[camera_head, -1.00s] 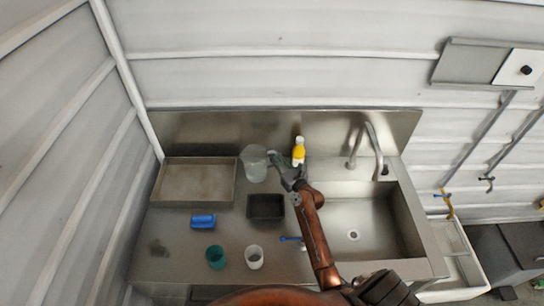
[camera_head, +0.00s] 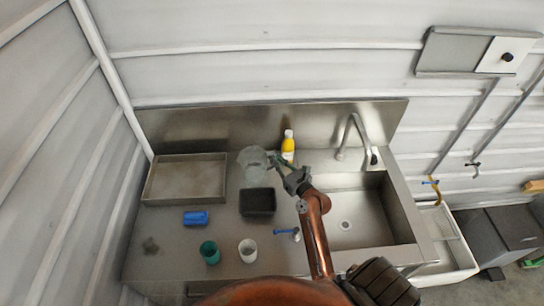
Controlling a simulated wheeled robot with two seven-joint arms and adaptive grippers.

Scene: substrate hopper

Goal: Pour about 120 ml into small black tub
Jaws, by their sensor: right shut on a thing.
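The small black tub (camera_head: 258,212) stands on the steel counter near its middle, open side up. A translucent pale jug (camera_head: 251,160) is just behind the tub in the head view. My right gripper (camera_head: 277,164) is at the jug's right side, shut on it, probably at its handle. The jug looks tilted, and its outline is faint against the steel. I cannot make out its contents or whether it is clear of the counter. The inside of the tub looks dark. My left gripper is not in view.
A yellow bottle with a white cap (camera_head: 288,146) stands close behind my right gripper. A shallow steel tray (camera_head: 184,202), a blue block-like thing (camera_head: 195,218), a green cup (camera_head: 210,253) and a white cup (camera_head: 247,251) are on the counter. A blue-handled item (camera_head: 287,232) lies by the sink (camera_head: 370,233).

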